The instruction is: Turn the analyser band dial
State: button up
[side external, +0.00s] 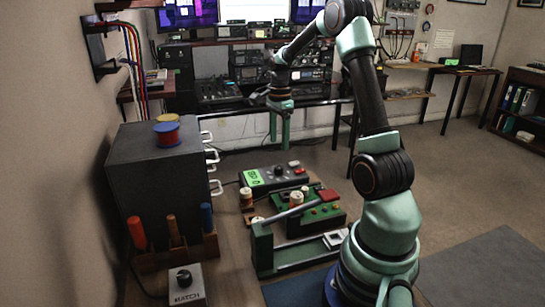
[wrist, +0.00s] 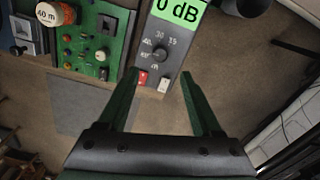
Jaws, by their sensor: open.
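The analyser (side external: 294,180) is a dark grey box on the bench with a lit green display, which reads "0 dB" in the wrist view (wrist: 176,10). Its band dial is a small black knob (side external: 278,171), ringed by band numbers in the wrist view (wrist: 160,53). My gripper (side external: 280,128) is open and empty, pointing down above and behind the analyser in the side view. In the wrist view the dial lies just beyond the fingertips (wrist: 160,74), roughly midway between them. The fingers look clear of the dial.
A red button (wrist: 142,77) and a white button (wrist: 164,84) sit beside the dial. A green circuit board (side external: 318,217) and coils such as the one marked "40 m" (wrist: 47,14) stand close by. A grey box with a black knob (side external: 187,289) is at the front.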

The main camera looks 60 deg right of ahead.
aim_at(279, 167)
notch_tip(279, 167, down, 9)
jog(key=shift+f, duration=0.1)
dwell(0.4)
grip_shut()
